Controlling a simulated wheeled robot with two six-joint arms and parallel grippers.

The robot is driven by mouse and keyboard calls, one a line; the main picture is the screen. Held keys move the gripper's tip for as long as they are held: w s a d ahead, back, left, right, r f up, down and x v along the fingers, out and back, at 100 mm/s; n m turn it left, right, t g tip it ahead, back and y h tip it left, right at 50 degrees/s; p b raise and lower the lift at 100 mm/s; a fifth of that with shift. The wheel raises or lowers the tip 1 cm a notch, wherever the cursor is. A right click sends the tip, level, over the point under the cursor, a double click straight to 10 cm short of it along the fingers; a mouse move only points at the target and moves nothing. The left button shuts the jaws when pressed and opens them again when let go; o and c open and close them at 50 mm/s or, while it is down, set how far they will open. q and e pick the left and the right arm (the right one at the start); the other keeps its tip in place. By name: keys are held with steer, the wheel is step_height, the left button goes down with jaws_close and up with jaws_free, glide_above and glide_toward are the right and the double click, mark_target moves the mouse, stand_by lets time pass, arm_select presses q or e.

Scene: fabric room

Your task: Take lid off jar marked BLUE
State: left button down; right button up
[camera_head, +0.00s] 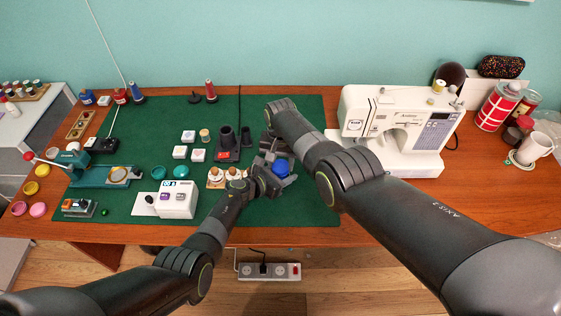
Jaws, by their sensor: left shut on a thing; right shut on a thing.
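A round, bright blue piece (281,168), which looks like the blue jar or its lid, shows between my two grippers over the green mat (310,205). My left gripper (280,180) comes in from the lower left and is shut on it from the near side. My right gripper (270,155) reaches down from the upper right and is shut at the far side of the same piece. The fingers hide most of it. I cannot read any label or tell whether lid and jar are apart.
A white sewing machine (400,125) stands right of the mat. Wooden stands with white knobs (225,176), a dark-red device (230,150) and a white box (178,200) lie to the left. The mat's front right is clear.

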steer(key=o, duration=1.1)
steer(key=shift+a+r, duration=0.2)
steer(key=shift+r, duration=0.45)
steer(key=shift+d+r, duration=0.15)
steer(key=shift+r, duration=1.45)
arm_select(q)
steer(key=c, duration=0.5)
jaws_free()
arm_select(e)
steer(key=shift+r, duration=0.1)
